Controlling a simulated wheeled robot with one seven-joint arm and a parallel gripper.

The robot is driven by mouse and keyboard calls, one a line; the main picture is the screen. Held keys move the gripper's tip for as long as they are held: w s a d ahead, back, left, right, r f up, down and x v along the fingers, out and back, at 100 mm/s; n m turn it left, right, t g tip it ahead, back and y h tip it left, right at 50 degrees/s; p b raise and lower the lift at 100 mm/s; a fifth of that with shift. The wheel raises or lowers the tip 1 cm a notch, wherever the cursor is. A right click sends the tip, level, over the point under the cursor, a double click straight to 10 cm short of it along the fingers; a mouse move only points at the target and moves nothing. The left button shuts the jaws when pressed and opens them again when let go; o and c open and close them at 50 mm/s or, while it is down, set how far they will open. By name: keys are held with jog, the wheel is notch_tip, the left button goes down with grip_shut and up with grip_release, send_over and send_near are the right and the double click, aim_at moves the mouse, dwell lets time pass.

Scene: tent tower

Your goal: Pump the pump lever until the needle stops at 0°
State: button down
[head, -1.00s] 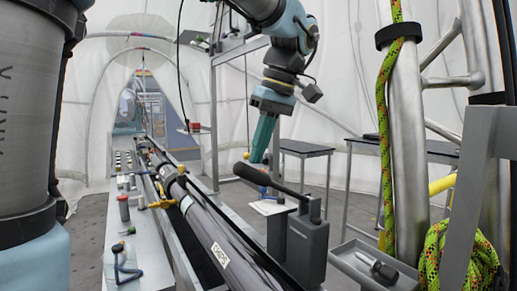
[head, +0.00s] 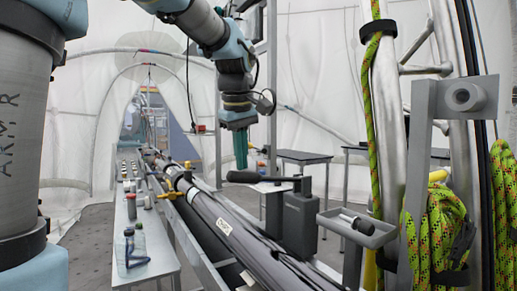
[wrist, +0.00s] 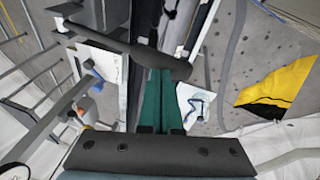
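The pump lever (head: 258,179) is a dark bar with a thick rounded grip, fixed to a grey pump body (head: 300,222). In the head view it lies nearly level, grip end to the left. My gripper (head: 241,165) points down just above the grip. Its two green fingers look closed together with nothing between them. In the wrist view the fingertips (wrist: 160,72) meet the edge of the lever grip (wrist: 165,62) in the picture; whether they touch it I cannot tell. I cannot make out a gauge needle in either view.
A long dark tube (head: 235,232) on a metal frame runs beside the pump. A grey tray (head: 355,228) with a small dark tool is at the right. Poles with a green-yellow rope (head: 372,110) stand at the right. A bench (head: 150,240) with bottles is at the left.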

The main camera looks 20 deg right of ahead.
aim_at(235, 172)
jog(key=shift+s+a+f+b, duration=0.1)
jog(key=shift+a+f+b, duration=0.25)
jog(key=shift+f, duration=0.55)
jog(key=shift+w+a+f+b, duration=0.15)
jog(key=shift+f+b, duration=0.4)
jog(key=shift+f, duration=0.35)
jog(key=shift+s+a+f+b, duration=0.2)
jog(key=shift+f+b, duration=0.25)
jog(key=shift+f, duration=0.45)
